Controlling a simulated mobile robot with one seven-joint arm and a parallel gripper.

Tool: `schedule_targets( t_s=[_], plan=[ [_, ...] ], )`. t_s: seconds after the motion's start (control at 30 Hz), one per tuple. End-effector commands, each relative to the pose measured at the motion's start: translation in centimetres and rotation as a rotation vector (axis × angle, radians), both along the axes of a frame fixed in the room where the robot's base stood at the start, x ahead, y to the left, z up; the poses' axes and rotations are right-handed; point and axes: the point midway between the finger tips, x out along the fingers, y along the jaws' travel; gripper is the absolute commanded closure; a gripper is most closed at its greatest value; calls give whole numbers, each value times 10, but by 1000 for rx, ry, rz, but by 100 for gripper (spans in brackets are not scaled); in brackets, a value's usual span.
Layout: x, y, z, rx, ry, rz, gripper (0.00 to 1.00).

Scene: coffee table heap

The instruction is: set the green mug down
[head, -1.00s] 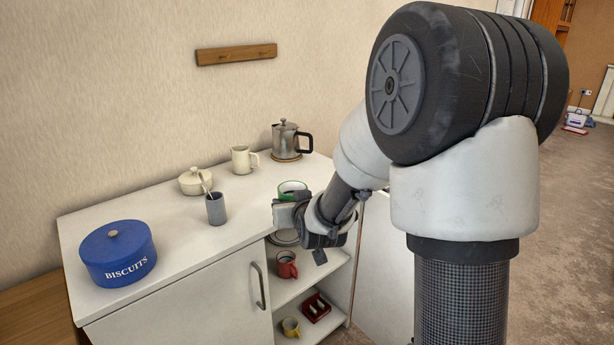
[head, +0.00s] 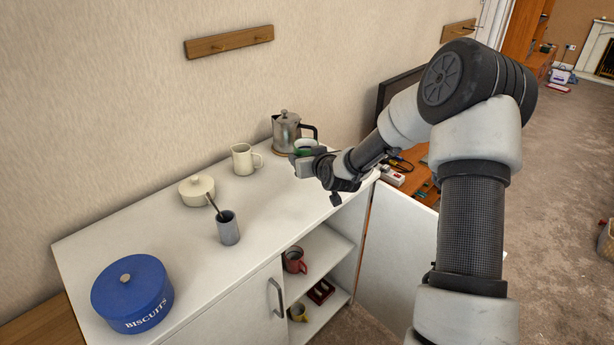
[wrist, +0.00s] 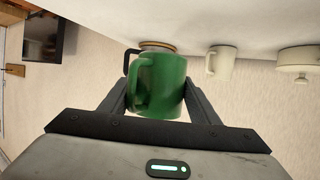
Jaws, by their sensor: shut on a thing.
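The green mug (wrist: 160,84) is between the two fingers of my gripper (wrist: 160,100) in the wrist view, which shows the scene upside down. The gripper is shut on the mug's body, and the mug's handle points to the left there. In the head view my gripper (head: 308,160) is over the right part of the white cabinet top (head: 275,215), near the metal coffee pot. Only a bit of the mug's green rim (head: 306,149) shows there; the rest is hidden by the gripper. I cannot tell whether the mug touches the top.
The coffee pot (head: 286,132) stands close behind the gripper. A cream jug (head: 243,160), a lidded cream bowl (head: 196,190), a grey pot (head: 228,228) with a utensil and a blue biscuit tin (head: 132,292) stand further left. Open shelves below hold a red mug (head: 294,261). The top's front middle is bare.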

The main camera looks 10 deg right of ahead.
Motion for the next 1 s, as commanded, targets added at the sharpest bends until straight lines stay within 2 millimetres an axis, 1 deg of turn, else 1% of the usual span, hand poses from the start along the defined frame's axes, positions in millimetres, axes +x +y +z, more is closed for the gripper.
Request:
schedule_targets(
  t_s=[0.03,0.1,0.33,0.53,0.8,0.97,1.0],
  plan=[
    [0,0,-13,2,1,0,74],
    [0,0,-23,0,0,0,74],
    [0,0,-41,0,-2,0,74],
    [0,0,-69,1,-1,0,74],
    [0,0,-70,-2,-4,0,74],
    [0,0,-75,-1,-3,-1,74],
    [0,0,-74,-1,-1,0,39]
  ],
)
